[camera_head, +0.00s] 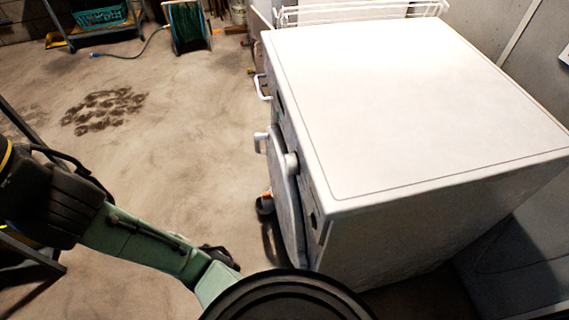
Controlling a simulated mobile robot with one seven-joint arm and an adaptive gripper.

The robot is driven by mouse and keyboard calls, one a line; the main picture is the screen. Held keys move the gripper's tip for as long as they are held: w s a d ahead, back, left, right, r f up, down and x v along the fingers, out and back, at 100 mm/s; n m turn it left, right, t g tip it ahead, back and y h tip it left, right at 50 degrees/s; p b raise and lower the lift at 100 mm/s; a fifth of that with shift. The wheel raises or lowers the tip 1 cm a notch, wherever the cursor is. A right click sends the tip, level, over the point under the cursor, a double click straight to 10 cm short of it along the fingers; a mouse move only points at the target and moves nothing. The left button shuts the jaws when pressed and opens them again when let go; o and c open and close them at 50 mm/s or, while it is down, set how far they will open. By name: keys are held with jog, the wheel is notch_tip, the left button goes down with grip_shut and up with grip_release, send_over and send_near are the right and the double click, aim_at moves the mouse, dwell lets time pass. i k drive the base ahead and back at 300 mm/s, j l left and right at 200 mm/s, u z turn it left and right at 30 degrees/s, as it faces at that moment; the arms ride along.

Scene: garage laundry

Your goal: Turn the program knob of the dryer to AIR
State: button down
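The dryer is most likely the white box-shaped machine (420,100) filling the right side. I see its top from above and its front, facing left, only at a steep slant. A pale rounded door (285,195) stands out from that front. A small pale knob-like part (291,164) sits near the upper front edge, but I cannot tell if it is the program knob. No AIR marking is readable. My green arm reaches in from the left and passes behind a black disc at the bottom. A small dark shape beside the door may be my gripper (265,206); its fingers cannot be made out.
Pale handles (263,88) stick out from the front farther back. A white rack (360,10) stands behind the machine. A hose reel (187,26) and a shelf with a teal basket (101,16) are at the back. The concrete floor (180,130) left of the machine is mostly clear.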

aim_at(290, 162)
jog(key=k+j, duration=0.1)
jog(key=j, duration=0.35)
jog(key=k+j+z, duration=0.1)
jog(key=j, duration=0.4)
jog(key=k+j, duration=0.1)
jog(key=j, duration=0.35)
jog(key=z, duration=0.05)
